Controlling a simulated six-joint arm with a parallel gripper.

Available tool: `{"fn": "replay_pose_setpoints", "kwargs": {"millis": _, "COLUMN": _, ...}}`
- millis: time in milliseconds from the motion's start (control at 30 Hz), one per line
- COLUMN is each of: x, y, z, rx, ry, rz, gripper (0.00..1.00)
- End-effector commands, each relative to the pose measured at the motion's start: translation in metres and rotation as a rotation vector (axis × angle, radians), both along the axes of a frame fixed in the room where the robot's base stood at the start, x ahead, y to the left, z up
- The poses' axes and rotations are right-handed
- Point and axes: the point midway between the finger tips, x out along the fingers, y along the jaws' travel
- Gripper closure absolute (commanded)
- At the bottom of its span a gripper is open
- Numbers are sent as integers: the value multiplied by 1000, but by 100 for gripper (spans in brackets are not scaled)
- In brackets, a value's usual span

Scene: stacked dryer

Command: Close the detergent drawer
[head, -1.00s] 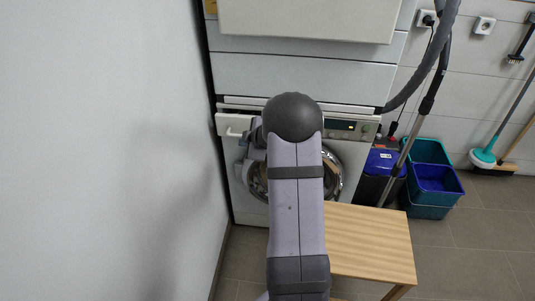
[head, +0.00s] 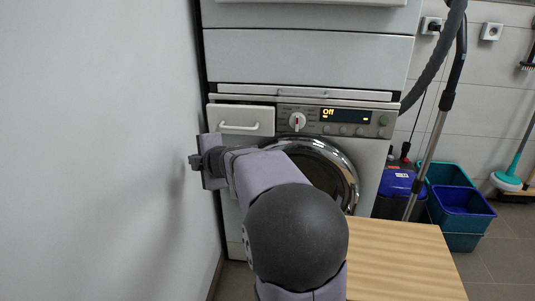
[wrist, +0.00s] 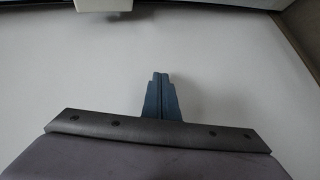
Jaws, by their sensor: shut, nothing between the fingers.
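The detergent drawer (head: 241,113) is a white panel with a bar handle (head: 240,128) at the upper left of the washing machine's front. Its front appears to stand out from the machine. In the head view my wrist is below and left of the drawer, close to the left wall, with a visible gap to the handle. My gripper's fingertips are hard to make out there. In the wrist view my gripper (wrist: 160,78) is shut and empty, its fingers together over a plain white surface. A pale edge at the top of that view may be the drawer's; I cannot tell.
The washing machine has a control panel (head: 345,116) reading "Off" and a round door (head: 338,165) partly behind my arm. A wall (head: 100,150) stands close on the left. A wooden bench (head: 400,260) is in front at the right. Teal and blue buckets (head: 463,205) stand farther right.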

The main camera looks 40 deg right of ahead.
Motion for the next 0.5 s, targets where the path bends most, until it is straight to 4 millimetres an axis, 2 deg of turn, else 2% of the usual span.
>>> {"fn": "replay_pose_setpoints", "kwargs": {"millis": 33, "x": -6, "y": 6, "z": -19, "rx": -41, "ry": -13, "rz": 10, "gripper": 100}}
{"fn": "replay_pose_setpoints", "kwargs": {"millis": 267, "x": -33, "y": 11, "z": -33, "rx": -272, "ry": -44, "rz": 18, "gripper": 100}}
{"fn": "replay_pose_setpoints", "kwargs": {"millis": 367, "x": -50, "y": 2, "z": -34, "rx": -432, "ry": -48, "rz": 0, "gripper": 100}}
{"fn": "replay_pose_setpoints", "kwargs": {"millis": 500, "x": -78, "y": -32, "z": -14, "rx": -733, "ry": -5, "rz": -51, "gripper": 100}}
